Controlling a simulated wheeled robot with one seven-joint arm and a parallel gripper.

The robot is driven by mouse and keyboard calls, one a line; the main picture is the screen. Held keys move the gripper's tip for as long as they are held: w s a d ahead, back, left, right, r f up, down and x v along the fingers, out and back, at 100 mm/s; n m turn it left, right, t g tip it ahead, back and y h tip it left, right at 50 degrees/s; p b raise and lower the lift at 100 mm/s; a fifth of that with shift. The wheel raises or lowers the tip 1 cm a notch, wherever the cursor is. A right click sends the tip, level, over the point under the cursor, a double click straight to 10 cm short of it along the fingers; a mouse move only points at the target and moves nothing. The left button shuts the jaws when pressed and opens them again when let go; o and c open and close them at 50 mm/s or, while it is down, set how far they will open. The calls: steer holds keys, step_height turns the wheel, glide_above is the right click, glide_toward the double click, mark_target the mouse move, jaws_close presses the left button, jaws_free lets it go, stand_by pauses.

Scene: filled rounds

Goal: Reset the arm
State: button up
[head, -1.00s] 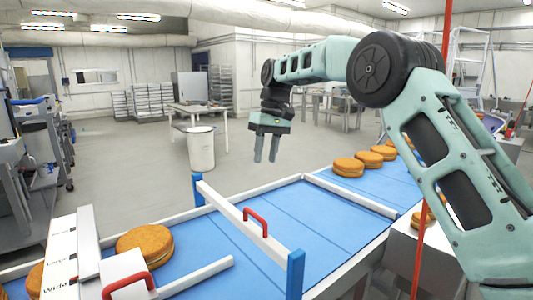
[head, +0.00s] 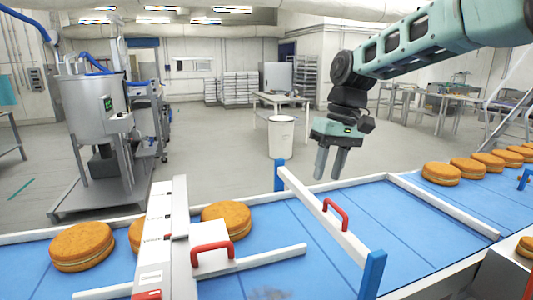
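My gripper (head: 330,164) hangs fingers down from my arm, above the far edge of the blue conveyor belt (head: 285,262). Its two fingers stand a little apart with nothing between them. It is clear of the belt and holds no filled round. It is close to the white gate bar (head: 318,212) with the red handle, behind it in the picture; contact does not show. My arm reaches in from the upper right, and its base end is out of the picture.
Filled rounds (head: 82,246) lie on the belt at left, one (head: 226,220) beside the white labelled gate (head: 178,250). Several more rounds (head: 440,173) line the belt at right. A white bin (head: 281,137) and steel tank (head: 92,108) stand beyond.

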steer(key=s+a+f+n+b, duration=0.1)
steer(key=s+a+f, duration=0.15)
steer(key=s, duration=0.55)
steer(key=s+a+f, duration=0.2)
steer(key=s+f, duration=0.1)
steer(key=s, duration=0.4)
steer(key=s+d+f+n, duration=0.1)
steer(key=s+f, duration=0.3)
steer(key=s, duration=0.5)
steer(key=s+d+f+n+h+b, duration=0.1)
steer(key=s+d+f, duration=0.2)
steer(key=s, duration=0.6)
steer(key=shift+f+t, duration=0.4)
